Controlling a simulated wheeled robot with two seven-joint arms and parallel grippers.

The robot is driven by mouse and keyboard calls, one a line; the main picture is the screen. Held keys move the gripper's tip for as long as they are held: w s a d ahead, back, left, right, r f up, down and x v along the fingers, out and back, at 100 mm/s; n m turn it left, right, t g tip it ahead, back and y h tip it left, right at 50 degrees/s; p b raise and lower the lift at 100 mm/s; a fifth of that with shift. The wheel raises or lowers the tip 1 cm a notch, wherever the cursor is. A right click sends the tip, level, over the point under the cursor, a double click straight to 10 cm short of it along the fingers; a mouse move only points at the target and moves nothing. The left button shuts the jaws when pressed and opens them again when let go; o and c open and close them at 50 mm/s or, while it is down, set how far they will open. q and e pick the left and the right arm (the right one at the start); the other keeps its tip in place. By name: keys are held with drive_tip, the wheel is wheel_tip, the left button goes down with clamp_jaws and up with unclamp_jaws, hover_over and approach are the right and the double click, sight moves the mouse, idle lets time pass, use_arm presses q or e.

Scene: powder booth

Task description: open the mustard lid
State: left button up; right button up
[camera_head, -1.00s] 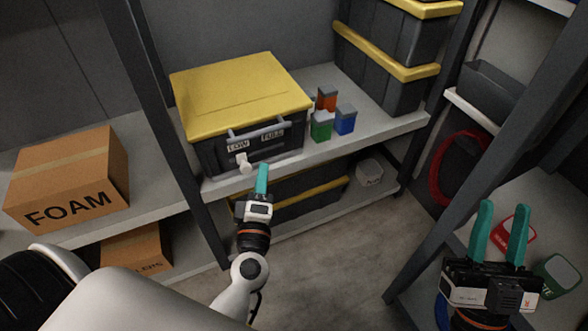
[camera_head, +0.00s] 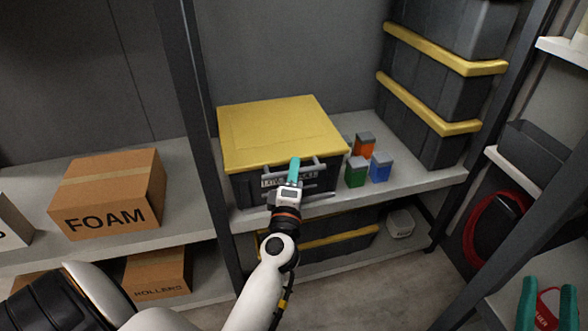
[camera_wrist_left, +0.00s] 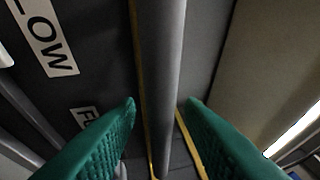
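The mustard lid (camera_head: 280,128) lies flat and closed on a dark grey box on the shelf. A grey bar handle (camera_head: 328,160) runs along the front of the box, just below the lid. My left gripper (camera_head: 294,170) is at this handle, covering part of the box's labelled front. In the left wrist view, its green fingers (camera_wrist_left: 160,103) are apart, with a grey bar (camera_wrist_left: 160,60) running between them and visible gaps beside it. My right gripper (camera_head: 547,297) is open and empty at the lower right; its body is cut off by the frame.
Small green (camera_head: 356,172), blue (camera_head: 380,168) and orange (camera_head: 364,146) containers stand just right of the box. Stacked dark crates (camera_head: 425,105) stand farther right. A shelf post (camera_head: 203,140) rises left of the box, with a FOAM carton (camera_head: 108,195) beyond it.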

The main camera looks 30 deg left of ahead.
use_arm(q)
drive_tip(key=shift+w+a, duration=0.15)
drive_tip(key=shift+w, duration=0.05)
clamp_jaws()
drive_tip(key=shift+r, duration=0.1)
